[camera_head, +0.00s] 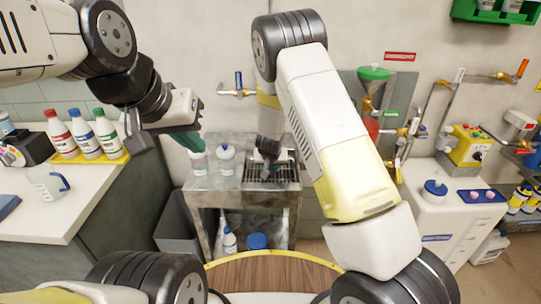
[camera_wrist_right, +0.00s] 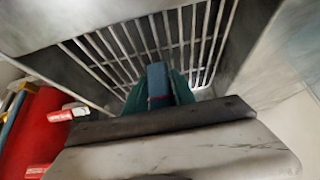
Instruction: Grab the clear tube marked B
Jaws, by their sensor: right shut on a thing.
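My right gripper (camera_head: 268,150) points down over the metal grate of the sink stand (camera_head: 272,173). In the right wrist view its teal fingers (camera_wrist_right: 158,92) are shut on a narrow blue thing (camera_wrist_right: 158,80) above the grate bars. I cannot make out a letter on it or tell whether it is the clear tube marked B. My left gripper (camera_head: 190,140) hangs at the left of the stand, its teal tip just above a white bottle (camera_head: 199,165). I cannot see a gap between its fingers. No tube marked B can be picked out elsewhere.
A second white bottle with a blue cap (camera_head: 226,162) stands left of the grate. Several capped bottles (camera_head: 83,137) stand on the left counter with a jug (camera_head: 47,182). Valve pipes (camera_head: 405,140) and a white cabinet (camera_head: 440,215) are at right. A grey bin (camera_head: 178,225) stands beside the stand.

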